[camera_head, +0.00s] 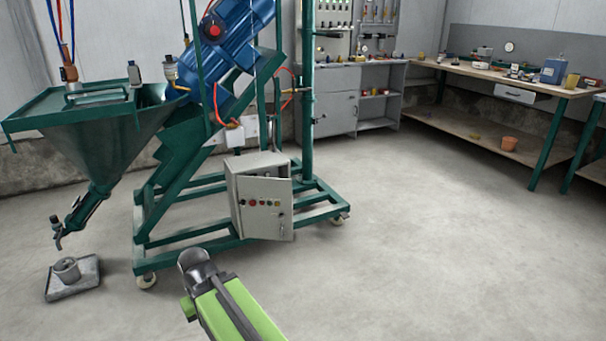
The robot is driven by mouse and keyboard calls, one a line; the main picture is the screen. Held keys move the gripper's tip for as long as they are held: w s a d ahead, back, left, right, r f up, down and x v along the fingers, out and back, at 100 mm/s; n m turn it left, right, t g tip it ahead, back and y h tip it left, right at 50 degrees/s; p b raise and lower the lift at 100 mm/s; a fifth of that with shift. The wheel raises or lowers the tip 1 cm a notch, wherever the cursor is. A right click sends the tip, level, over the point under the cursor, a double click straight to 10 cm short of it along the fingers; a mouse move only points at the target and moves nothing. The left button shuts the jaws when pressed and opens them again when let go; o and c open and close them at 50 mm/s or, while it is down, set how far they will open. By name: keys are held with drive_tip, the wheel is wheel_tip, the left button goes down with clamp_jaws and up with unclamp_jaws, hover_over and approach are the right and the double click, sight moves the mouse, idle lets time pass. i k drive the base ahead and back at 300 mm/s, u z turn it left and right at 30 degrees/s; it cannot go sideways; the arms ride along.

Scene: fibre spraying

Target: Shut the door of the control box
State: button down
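The control box (232,195) is a light grey cabinet mounted low on the green machine frame. Its door (266,222) faces me and carries a row of coloured buttons and a small handle (282,216) near its right edge. The door looks slightly ajar and tilted relative to the box, but the size of the gap is hard to tell. My gripper (194,259), dark at the tip on a green arm, is in the lower middle, nearer to me than the box and to its lower left. It is apart from the door. Its fingers cannot be made out clearly.
The green wheeled frame (190,237) carries a blue motor (235,35) and a hopper (95,150). A grey tray with a cup (68,275) lies on the floor at left. A workbench (500,75) stands at back right. The floor at right is clear.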

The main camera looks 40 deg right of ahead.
sight(259, 222)
drive_tip(key=z, duration=0.3)
drive_tip(key=i, duration=1.9)
drive_tip(key=u, duration=0.5)
